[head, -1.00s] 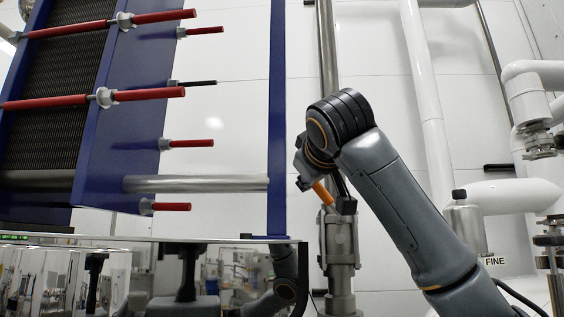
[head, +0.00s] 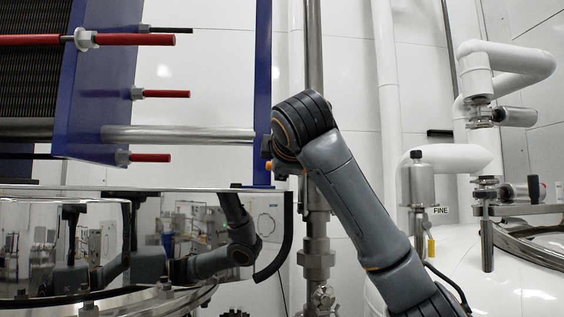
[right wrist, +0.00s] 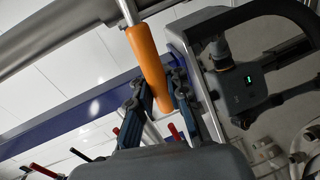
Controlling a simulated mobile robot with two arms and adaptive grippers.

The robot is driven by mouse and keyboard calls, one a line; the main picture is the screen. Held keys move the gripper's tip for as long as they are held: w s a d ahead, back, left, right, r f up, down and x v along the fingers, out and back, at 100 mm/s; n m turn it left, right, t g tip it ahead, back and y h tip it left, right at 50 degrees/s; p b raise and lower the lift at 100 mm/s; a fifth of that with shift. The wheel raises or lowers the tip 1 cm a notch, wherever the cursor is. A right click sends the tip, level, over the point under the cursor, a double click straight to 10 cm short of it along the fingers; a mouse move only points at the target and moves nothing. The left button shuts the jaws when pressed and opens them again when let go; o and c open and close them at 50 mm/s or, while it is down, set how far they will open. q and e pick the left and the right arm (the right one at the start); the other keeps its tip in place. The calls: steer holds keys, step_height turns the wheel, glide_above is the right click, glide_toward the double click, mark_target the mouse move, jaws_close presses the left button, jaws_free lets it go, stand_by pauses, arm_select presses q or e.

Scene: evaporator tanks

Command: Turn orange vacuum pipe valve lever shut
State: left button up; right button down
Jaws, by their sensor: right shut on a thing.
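The orange valve lever (right wrist: 146,56) shows large in the right wrist view, joined to a thin metal stem at its upper end. My right gripper (right wrist: 160,92) is shut on its lower part, one finger on each side. In the head view only a small bit of the orange lever (head: 269,166) shows, left of the steel vacuum pipe. My right wrist and forearm cover the rest of the lever, most of the gripper and part of the pipe valve (head: 316,230). My left gripper does not show directly.
A shiny tank housing (head: 170,240) stands at lower left, close to the gripper. A blue plate frame (head: 100,80) with red rods is at upper left. White pipes and a tank (head: 530,275) are at right.

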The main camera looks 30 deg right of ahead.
steer(key=shift+a+f+n, duration=0.15)
steer(key=shift+f+n, duration=0.25)
steer(key=shift+f, duration=0.3)
steer(key=c, duration=1.6)
jaws_free()
steer(key=o, duration=0.3)
steer(key=shift+s, duration=0.15)
steer(key=shift+s+a+r, duration=0.15)
steer(key=shift+a+r, duration=0.05)
steer(key=shift+r, duration=0.15)
steer(key=v, duration=1.2)
